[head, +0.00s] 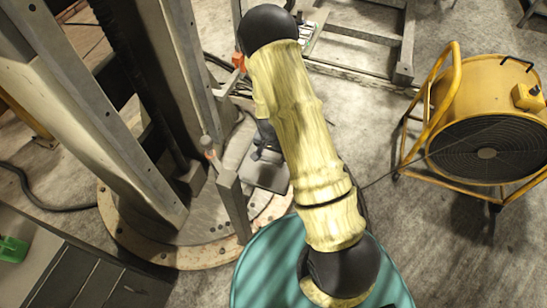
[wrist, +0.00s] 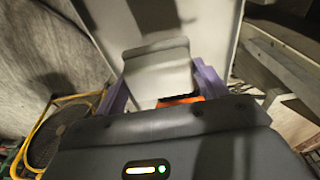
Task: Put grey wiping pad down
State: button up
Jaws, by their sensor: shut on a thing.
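The grey wiping pad (wrist: 205,20) is a flat, pale grey plate that fills the upper middle of the wrist view, with a raised grey grip (wrist: 158,72) on it. My gripper (wrist: 160,82) has its purple fingers on either side of this grip and is shut on it. In the head view the pad (head: 270,178) is a dark grey slab under my gripper (head: 263,153), partly hidden behind my pale yellow arm. It appears near the round column base; I cannot tell whether it touches a surface. A small orange patch shows between the fingers.
A steel column on a round, rusty base plate (head: 150,250) stands at left. A teal round top (head: 265,268) is at the bottom middle. A yellow drum fan (head: 490,110) stands at right. A dark cabinet (head: 75,280) with a green item (head: 12,249) is at lower left.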

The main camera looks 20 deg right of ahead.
aim_at(273, 158)
jog(key=shift+f+p, duration=0.4)
jog(key=shift+f, duration=1.5)
jog(key=o, duration=0.9)
jog(key=shift+f, duration=0.15)
jog(key=s+r, duration=0.1)
jog(key=r, duration=0.4)
jog(key=a+r+b, duration=0.1)
jog(key=r, duration=0.5)
jog(key=s+r+b, duration=0.1)
jog(key=r, duration=0.5)
jog(key=shift+s+a, duration=0.2)
jog(key=shift+s, duration=0.1)
jog(key=shift+r, duration=0.15)
